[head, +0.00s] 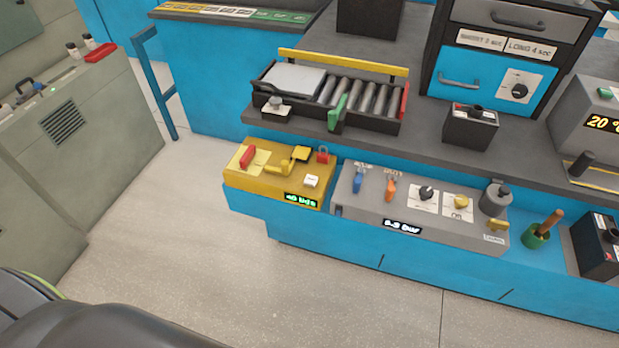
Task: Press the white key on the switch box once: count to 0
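A yellow box (232,178) sits on the lower blue ledge left of the middle. It carries a white key (312,181) near its right front corner, a red handle (247,156), a yellow lever (281,167) and a small red part at the back right. A small display with green characters (300,200) is on its front; I cannot read it surely. I cannot tell whether the white key is pressed. Neither of my grippers is in view.
A grey panel (345,201) with blue and orange levers, knobs and a display stands right of the yellow box. Behind, a roller tray (393,128) sits on the dark counter. A green cup (536,238) stands further right. The floor in front is clear.

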